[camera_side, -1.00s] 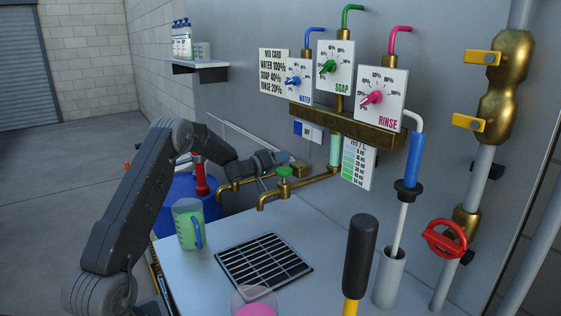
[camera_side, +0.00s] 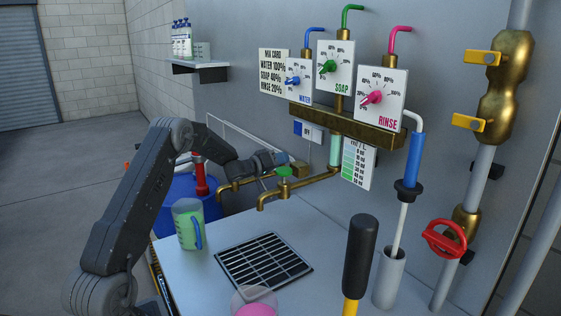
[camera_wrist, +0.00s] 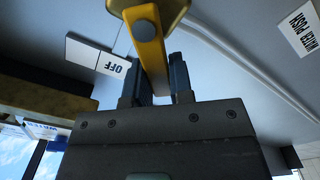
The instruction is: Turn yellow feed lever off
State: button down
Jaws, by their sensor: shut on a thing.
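The yellow lever (camera_wrist: 150,48) shows in the wrist view, hanging from a brass fitting at the top edge. My gripper (camera_wrist: 157,62) has its two dark fingers on either side of the lever, shut on it. A white label reading OFF (camera_wrist: 118,67) is on the wall just left of the lever. In the side view my gripper (camera_side: 283,158) is at the wall behind the brass taps; its fingers and the held lever cannot be made out clearly there.
Brass taps (camera_side: 300,185) stick out in front of my gripper. A green cup (camera_side: 183,232) stands on the counter beside a drain grate (camera_side: 262,265). Two other yellow handles (camera_side: 467,122) are on the right pipe. A blue drum (camera_side: 178,205) stands behind my arm.

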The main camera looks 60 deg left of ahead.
jog(key=m, duration=0.1)
jog(key=d+r+m, duration=0.1)
jog(key=m, duration=0.1)
jog(key=shift+d+m, duration=0.2)
jog(key=shift+m, duration=0.1)
jog(key=shift+d+r+m, duration=0.1)
jog(key=shift+d+m, duration=0.4)
jog(key=shift+m, duration=0.65)
jog(key=shift+d+r+m, duration=0.1)
jog(key=shift+d+m, duration=0.4)
jog(key=shift+m, duration=0.65)
jog(key=c, duration=1)
grip_release()
jog(key=s, duration=1.3)
jog(key=shift+s, duration=0.4)
